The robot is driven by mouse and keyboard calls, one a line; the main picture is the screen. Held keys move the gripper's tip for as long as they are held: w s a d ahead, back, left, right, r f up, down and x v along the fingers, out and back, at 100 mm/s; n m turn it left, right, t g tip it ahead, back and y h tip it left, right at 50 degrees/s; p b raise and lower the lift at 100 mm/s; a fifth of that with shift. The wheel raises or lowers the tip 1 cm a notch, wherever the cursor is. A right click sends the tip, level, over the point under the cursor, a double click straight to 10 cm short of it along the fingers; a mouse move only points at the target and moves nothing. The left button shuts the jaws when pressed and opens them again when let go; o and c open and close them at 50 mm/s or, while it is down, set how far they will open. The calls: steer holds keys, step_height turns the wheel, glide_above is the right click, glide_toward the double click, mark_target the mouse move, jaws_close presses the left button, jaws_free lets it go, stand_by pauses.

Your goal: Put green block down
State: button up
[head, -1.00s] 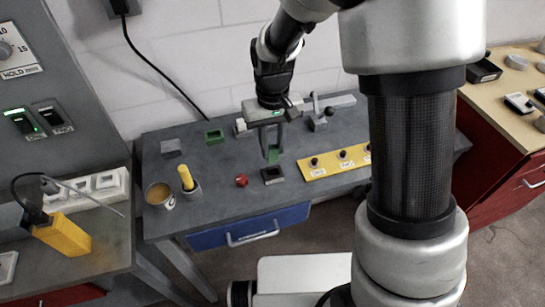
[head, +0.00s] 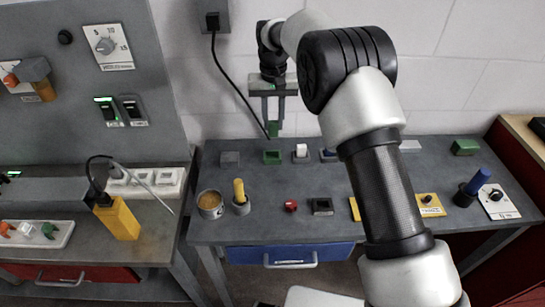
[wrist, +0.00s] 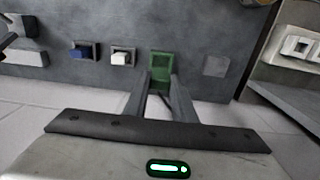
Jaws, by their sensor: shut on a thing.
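The green block (head: 273,129) is held between the fingertips of my gripper (head: 273,121), which points down in the head view. It hangs above the table, apart from it. The open green tray (head: 272,158) stands on the table just below the block in the head view. In the wrist view the green tray (wrist: 162,55) shows straight beyond the fingertips. The block is hard to tell from the tray there, as both are green and overlap.
A grey block (head: 230,157) lies left of the green tray, and a white block in a holder (head: 301,153) stands right of it. A red knob (head: 291,205) and a black tray (head: 322,206) are nearer. My arm hides part of the table's right side.

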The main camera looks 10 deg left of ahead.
step_height(320, 180, down, 10)
steer(key=shift+a+r+p, duration=0.1)
steer(key=shift+a+p, duration=0.05)
steer(key=shift+p, duration=0.3)
steer(key=shift+f, duration=0.25)
steer(key=o, duration=1)
steer(key=shift+r, duration=0.1)
